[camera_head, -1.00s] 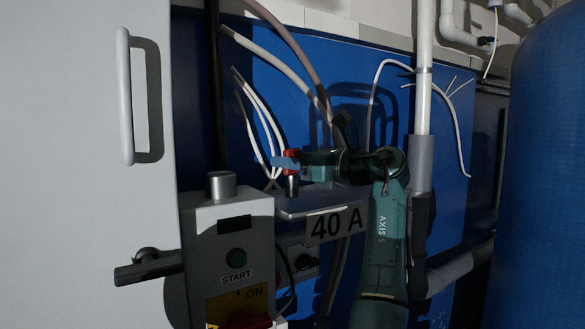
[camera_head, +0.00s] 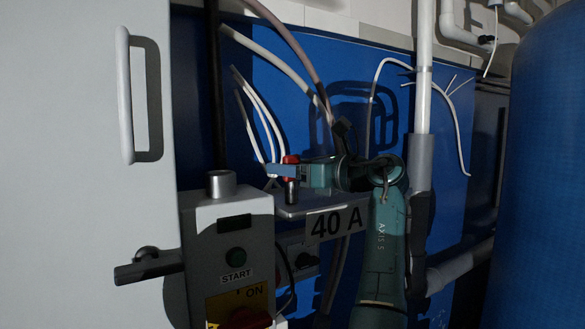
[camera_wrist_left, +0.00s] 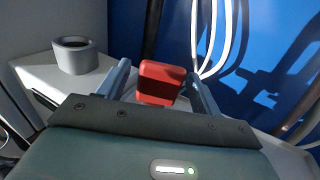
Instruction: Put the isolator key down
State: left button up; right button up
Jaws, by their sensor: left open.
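The isolator key has a red head (camera_head: 290,160) and a dark grey lower part (camera_head: 292,190). It stands roughly upright at the grey shelf (camera_head: 325,204) above the "40 A" label. I cannot tell for sure whether its foot touches the shelf. My left gripper (camera_head: 283,172) is open, with its blue-grey fingers around the key at its upper part. In the left wrist view the red head (camera_wrist_left: 160,82) sits between the two spread fingers; its lower part is hidden behind the gripper body. My right gripper is not in view.
A grey control box (camera_head: 232,235) with a START button and a round metal collar (camera_head: 221,184) stands left of the key. White cables (camera_head: 262,115) hang close behind it. A cabinet door (camera_head: 85,110) is at far left, a blue tank (camera_head: 550,180) at right.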

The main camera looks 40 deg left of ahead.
pick_arm(q)
jog(key=w+d+b, duration=0.1)
jog(key=d, duration=1.1)
jog(key=shift+w, duration=0.15)
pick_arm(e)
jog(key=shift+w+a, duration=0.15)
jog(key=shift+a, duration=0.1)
pick_arm(q)
jog(key=shift+r, duration=0.1)
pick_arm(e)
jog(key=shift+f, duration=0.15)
